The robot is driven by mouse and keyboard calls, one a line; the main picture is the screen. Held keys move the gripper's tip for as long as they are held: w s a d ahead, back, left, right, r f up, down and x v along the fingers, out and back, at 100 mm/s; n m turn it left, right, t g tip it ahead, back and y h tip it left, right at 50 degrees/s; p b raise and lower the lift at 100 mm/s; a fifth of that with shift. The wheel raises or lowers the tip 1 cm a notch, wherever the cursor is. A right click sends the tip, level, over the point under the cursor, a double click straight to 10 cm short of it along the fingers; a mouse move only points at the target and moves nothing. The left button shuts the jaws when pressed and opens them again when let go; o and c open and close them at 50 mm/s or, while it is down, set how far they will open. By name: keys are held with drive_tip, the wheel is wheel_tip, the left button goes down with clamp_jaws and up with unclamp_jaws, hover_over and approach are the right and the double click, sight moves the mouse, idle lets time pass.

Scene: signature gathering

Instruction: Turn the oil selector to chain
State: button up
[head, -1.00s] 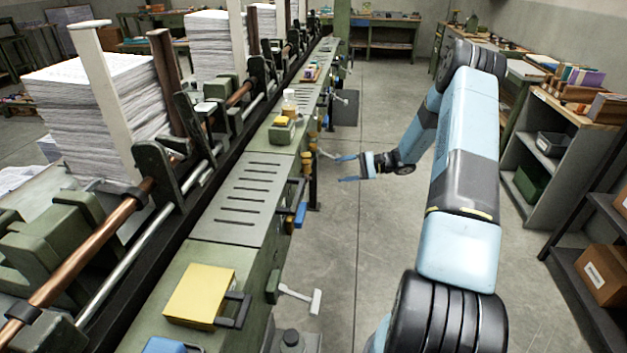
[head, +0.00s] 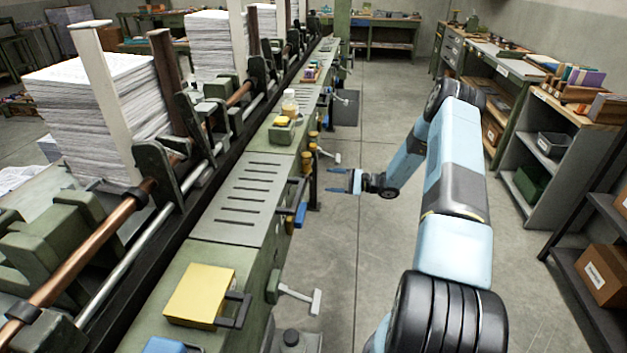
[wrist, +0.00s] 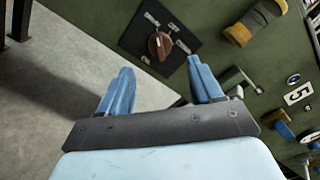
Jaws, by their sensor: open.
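The selector is a brown knob (wrist: 160,46) on a dark square plate (wrist: 132,36) on the green machine side in the wrist view. The knob has a pale mark, and small pale labels sit around it, too small to read. My gripper (wrist: 159,66) is open and empty, its two blue fingers on either side of the knob in the picture and apparently short of it. In the head view my gripper (head: 329,180) is over the floor, right of the machine side, fingers towards it. The selector cannot be made out there.
Yellow-brown knobs (wrist: 238,34), a grey lever (wrist: 232,78) and a white "5" label (wrist: 298,94) lie right of the plate in the wrist view. In the head view, a T-handle (head: 302,298) juts from the machine. The aisle floor (head: 385,250) is clear.

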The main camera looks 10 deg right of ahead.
sight(308, 178)
drive_tip(key=x, duration=0.7)
drive_tip(key=shift+a, duration=0.15)
drive_tip(key=shift+c, duration=0.4)
drive_tip(key=shift+w, duration=0.1)
drive_tip(key=c, duration=0.9)
drive_tip(key=shift+m, duration=0.4)
drive_tip(key=shift+c, duration=0.2)
drive_tip(key=m, duration=0.9)
drive_tip(key=shift+w+r, duration=0.1)
drive_tip(key=m, duration=0.5)
drive_tip(key=shift+w+r+m, duration=0.1)
drive_tip(key=shift+m, duration=2.4)
